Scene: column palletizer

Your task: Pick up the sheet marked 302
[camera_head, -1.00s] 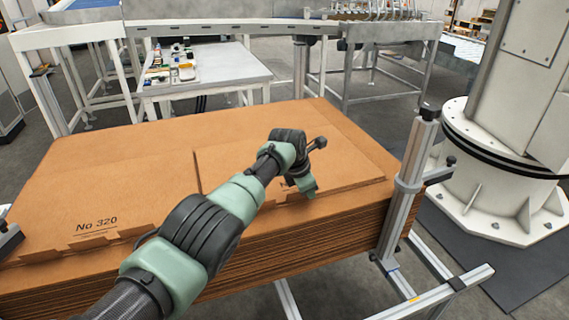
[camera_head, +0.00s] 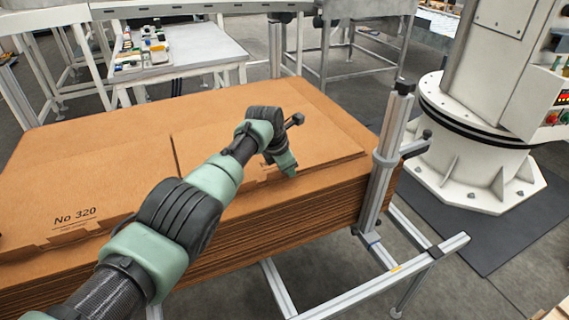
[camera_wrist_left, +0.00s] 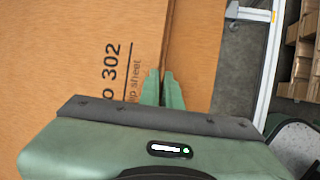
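The brown cardboard sheet marked 302 (camera_wrist_left: 80,40) fills the left of the left wrist view, its black print partly cut off. In the head view, the right-hand sheet (camera_head: 318,140) lies flat on the stack; no number shows on it there. Beside it on the left lies a sheet marked No 320 (camera_head: 60,185). My left gripper (camera_head: 290,172) is low at the front edge of the right-hand sheet. In the wrist view its green fingers (camera_wrist_left: 163,78) are close together at the edge of the 302 sheet. A grip on it cannot be made out. My right gripper is not in view.
A metal post (camera_head: 384,165) stands at the stack's right front corner, with a floor frame (camera_head: 400,272) beside it. A white machine base (camera_head: 480,150) stands farther right. A small table (camera_head: 190,55) with bottles and boxes is behind the stack.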

